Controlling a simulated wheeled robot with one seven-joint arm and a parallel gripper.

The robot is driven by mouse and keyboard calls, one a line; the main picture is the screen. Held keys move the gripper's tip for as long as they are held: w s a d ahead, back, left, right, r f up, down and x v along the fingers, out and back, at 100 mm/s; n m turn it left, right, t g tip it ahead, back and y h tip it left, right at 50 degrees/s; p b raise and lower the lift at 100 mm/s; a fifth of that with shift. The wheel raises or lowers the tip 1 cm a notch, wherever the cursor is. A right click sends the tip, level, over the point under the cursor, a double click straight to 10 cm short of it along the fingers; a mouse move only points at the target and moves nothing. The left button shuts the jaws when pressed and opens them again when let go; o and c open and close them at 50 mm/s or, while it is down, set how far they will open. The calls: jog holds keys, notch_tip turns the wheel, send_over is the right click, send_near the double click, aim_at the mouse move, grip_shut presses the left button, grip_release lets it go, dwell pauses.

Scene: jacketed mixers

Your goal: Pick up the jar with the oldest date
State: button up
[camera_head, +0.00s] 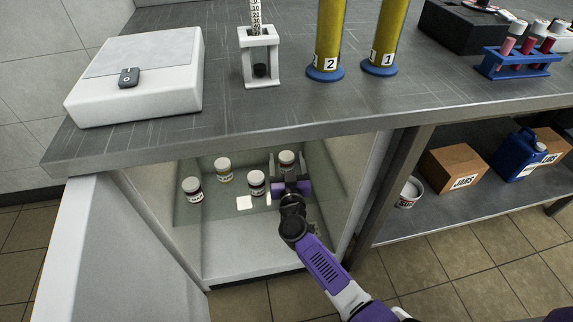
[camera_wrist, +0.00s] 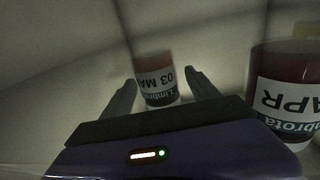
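Several small jars with white lids stand inside the open cabinet under the counter. My gripper (camera_head: 287,168) reaches in at the right, open, with its fingers either side of the rightmost jar (camera_head: 286,158). In the wrist view this jar (camera_wrist: 157,82) sits between the open fingers (camera_wrist: 162,86), with gaps visible at both sides; its upside-down label reads "03 MA", the rest cut off. A second jar (camera_wrist: 285,95) at the right reads "APR", its day hidden. The other jars are a middle jar (camera_head: 257,184), a yellowish back jar (camera_head: 223,172) and a dark left jar (camera_head: 193,190); their dates are too small to read.
The cabinet's open door (camera_head: 140,255) stands at the left. The counter edge (camera_head: 250,137) overhangs above my gripper. A shelf with boxes (camera_head: 453,167) is at the right.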

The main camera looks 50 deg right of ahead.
jog(key=c, duration=1.4)
grip_shut()
jog(key=shift+r, duration=0.1)
